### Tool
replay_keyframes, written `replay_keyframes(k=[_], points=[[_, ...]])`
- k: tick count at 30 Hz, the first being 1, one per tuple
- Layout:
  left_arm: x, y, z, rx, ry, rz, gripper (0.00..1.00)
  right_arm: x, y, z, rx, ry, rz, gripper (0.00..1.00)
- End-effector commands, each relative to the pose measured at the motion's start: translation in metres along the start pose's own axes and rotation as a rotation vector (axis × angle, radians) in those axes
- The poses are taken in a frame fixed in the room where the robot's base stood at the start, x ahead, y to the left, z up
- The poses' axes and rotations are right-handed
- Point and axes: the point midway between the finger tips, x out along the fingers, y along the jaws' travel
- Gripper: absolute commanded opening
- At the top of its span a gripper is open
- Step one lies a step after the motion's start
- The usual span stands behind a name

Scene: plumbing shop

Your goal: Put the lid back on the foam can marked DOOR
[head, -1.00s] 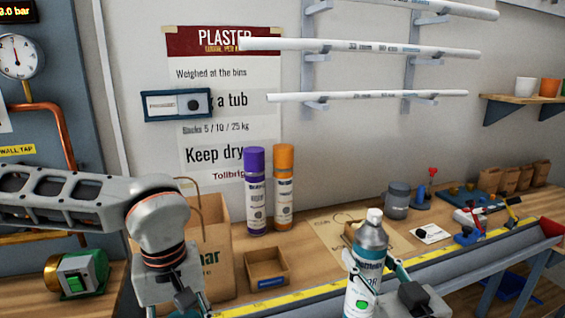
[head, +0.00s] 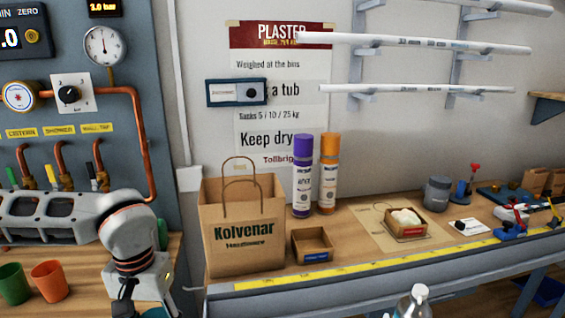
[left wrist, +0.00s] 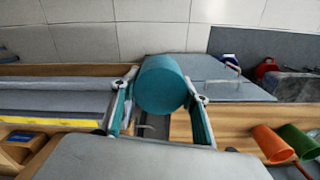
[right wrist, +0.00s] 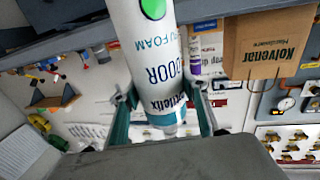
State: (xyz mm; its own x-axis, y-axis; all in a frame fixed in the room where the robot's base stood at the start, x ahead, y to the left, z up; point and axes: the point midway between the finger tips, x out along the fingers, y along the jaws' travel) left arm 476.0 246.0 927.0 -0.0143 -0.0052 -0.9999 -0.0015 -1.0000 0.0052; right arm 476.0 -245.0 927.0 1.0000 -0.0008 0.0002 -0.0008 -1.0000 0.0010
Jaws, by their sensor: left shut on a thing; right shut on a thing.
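The foam can (right wrist: 150,50), white with black DOOR lettering and a green dot, is held by my right gripper (right wrist: 160,92), which is shut around its body. In the head view only the can's grey shoulder and bare white top (head: 419,293) show at the bottom edge; the right gripper is out of that view. My left gripper (left wrist: 165,98) is shut on a round teal lid (left wrist: 162,78). The head view shows a sliver of the lid (head: 155,312) below my left wrist, at the lower left. Lid and can are well apart.
A Kolvenar paper bag (head: 243,225), a small empty wooden box (head: 312,243), and purple (head: 302,185) and orange (head: 328,180) capped cans stand on the bench. Green (head: 13,283) and orange (head: 48,281) cups stand at the left. A box with a white item (head: 405,224) sits farther right.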

Motion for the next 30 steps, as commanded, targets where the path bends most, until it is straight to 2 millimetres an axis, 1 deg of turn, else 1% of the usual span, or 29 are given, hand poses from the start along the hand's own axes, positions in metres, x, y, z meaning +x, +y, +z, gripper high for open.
replay_keyframes(k=[1,14,17,20,23,30], points=[[0.000,0.000,0.000,0.001,0.000,0.000,0.34,0.000,0.000,-0.002,0.001,0.005,0.000,0.00],[0.000,0.000,0.000,-0.001,0.000,0.000,0.34,0.001,-0.001,-0.003,0.001,0.006,-0.002,0.00],[0.000,0.000,0.000,-0.001,0.000,0.000,0.34,0.001,-0.004,-0.004,0.001,0.007,-0.014,0.00],[0.000,0.000,0.000,-0.001,0.000,0.000,0.34,0.002,-0.012,-0.005,0.000,0.009,-0.048,0.00],[0.000,0.000,0.000,-0.001,0.000,0.000,0.34,0.001,-0.026,-0.005,-0.003,0.007,-0.105,0.00],[0.000,0.000,0.000,-0.001,0.000,0.000,0.34,0.003,-0.075,-0.008,-0.004,0.008,-0.291,0.00]])
